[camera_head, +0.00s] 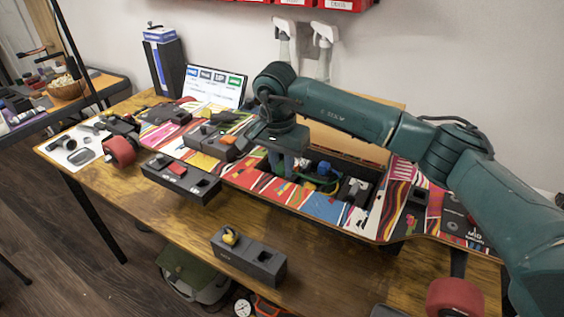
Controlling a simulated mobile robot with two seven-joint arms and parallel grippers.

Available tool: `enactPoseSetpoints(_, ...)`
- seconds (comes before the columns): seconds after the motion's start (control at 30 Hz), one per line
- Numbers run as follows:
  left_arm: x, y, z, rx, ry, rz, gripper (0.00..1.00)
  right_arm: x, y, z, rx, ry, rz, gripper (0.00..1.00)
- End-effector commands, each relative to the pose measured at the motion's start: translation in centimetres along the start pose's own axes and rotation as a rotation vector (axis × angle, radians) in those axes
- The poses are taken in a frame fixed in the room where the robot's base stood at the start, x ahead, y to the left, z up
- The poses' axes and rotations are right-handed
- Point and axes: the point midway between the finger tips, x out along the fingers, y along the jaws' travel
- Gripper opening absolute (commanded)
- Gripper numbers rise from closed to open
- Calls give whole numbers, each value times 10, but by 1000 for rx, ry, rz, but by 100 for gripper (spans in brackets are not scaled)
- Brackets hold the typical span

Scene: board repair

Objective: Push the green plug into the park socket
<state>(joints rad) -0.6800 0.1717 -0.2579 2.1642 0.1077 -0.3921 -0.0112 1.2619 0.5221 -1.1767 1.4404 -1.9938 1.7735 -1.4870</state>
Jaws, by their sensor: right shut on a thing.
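My right arm reaches in from the right over a long skateboard deck with colourful stripes (315,204). My right gripper (284,166) points down into the deck's open compartment, at its left end. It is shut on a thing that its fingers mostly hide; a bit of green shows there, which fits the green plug. Dark socket blocks stand around: one with a yellow plug (230,236) in front, one with a red plug (177,169) to the left, one with an orange plug (227,139) behind. I cannot tell which socket is the park socket. My left gripper is out of view.
Blue and yellow parts (324,171) lie in the compartment beside the gripper. A red wheel (119,152) and a tilted screen (214,86) are at the left and back. Spray bottles (324,42) hang on the wall. The wooden table (165,215) is clear at front left.

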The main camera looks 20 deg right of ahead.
Motion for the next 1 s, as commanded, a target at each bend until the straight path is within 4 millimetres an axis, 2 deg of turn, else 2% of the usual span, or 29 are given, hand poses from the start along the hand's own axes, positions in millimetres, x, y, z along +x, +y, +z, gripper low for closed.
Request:
enactPoseSetpoints(0.43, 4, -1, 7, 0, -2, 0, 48, 10, 0, 1, 1, 0, -1, 0)
enactPoseSetpoints(1.0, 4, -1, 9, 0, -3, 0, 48, 10, 0, 1, 1, 1, -1, 0)
